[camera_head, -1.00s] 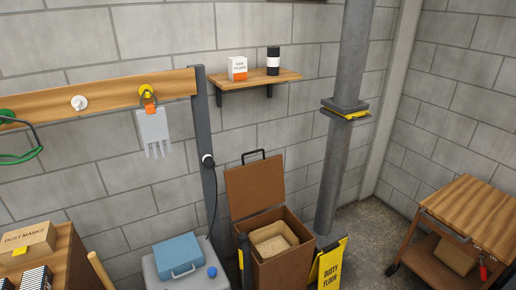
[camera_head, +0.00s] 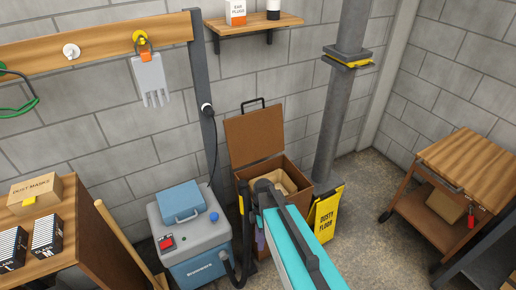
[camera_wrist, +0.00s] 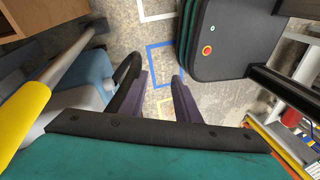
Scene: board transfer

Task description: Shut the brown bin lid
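The brown bin (camera_head: 301,194) stands against the wall in the head view, with a tan filling inside. Its brown lid (camera_head: 254,136) is open, tilted up and back toward the wall. A black handle (camera_head: 252,102) sits on the lid's upper edge. My arm reaches in from the bottom and covers much of the bin's front. My gripper (camera_head: 260,240) is low in front of the bin, mostly hidden by the arm. In the wrist view my gripper (camera_wrist: 160,78) shows two purple fingers spread apart, with bare floor between them. The lid is not recognisable there.
A wooden cart (camera_head: 470,158) is farther right, with open floor between.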

